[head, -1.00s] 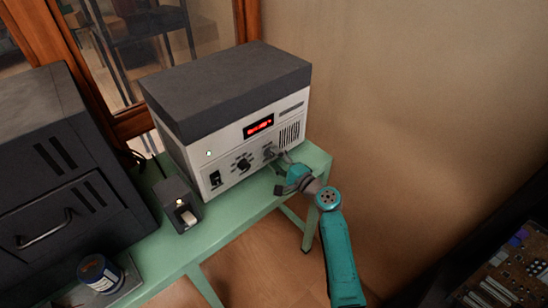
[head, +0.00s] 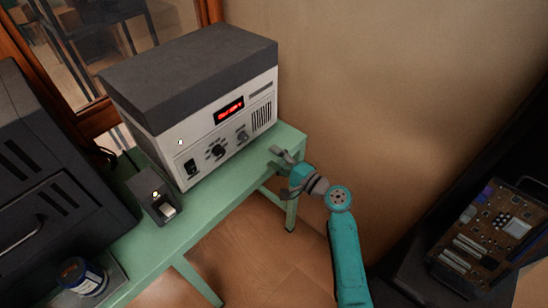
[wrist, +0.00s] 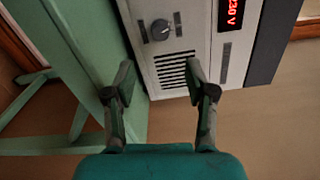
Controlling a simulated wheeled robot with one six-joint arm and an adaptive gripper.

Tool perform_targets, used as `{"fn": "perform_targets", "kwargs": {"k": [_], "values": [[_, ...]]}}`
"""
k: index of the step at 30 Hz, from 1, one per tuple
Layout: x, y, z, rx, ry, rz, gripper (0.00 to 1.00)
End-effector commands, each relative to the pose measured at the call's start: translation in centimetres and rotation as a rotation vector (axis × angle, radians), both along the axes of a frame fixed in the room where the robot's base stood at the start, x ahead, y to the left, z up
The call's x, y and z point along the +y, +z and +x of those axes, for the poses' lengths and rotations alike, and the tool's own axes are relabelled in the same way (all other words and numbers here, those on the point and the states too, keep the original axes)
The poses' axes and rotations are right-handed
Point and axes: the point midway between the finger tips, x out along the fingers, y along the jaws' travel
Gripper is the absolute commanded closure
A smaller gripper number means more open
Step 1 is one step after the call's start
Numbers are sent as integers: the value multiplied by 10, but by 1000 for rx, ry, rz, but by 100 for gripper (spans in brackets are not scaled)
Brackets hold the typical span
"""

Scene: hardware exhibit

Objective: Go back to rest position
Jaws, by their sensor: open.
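My gripper (head: 281,157) is at the right end of the green table (head: 225,205), just off the front of a white and dark grey power unit (head: 225,130). In the wrist view my gripper (wrist: 160,80) has its two fingers spread wide with nothing between them. My teal arm reaches up from the bottom of the head view.
A small dark switch box (head: 154,195) stands left of the unit. A dark cabinet (head: 50,170) and a blue-black tin (head: 82,277) are at the left. A circuit board (head: 497,235) lies at the right. The wall is behind; open floor lies before the table.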

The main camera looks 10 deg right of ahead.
Motion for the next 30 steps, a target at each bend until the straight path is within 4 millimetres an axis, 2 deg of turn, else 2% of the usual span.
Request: {"fn": "perform_targets", "kwargs": {"k": [9,14,21,30], "values": [[0,-3,-2,2,-4,-5,45],[1,-27,-22,19,-41,-58,45],[-1,-83,-84,50,-142,-233,45],[-10,-129,-173,66,-241,-481,45]]}}
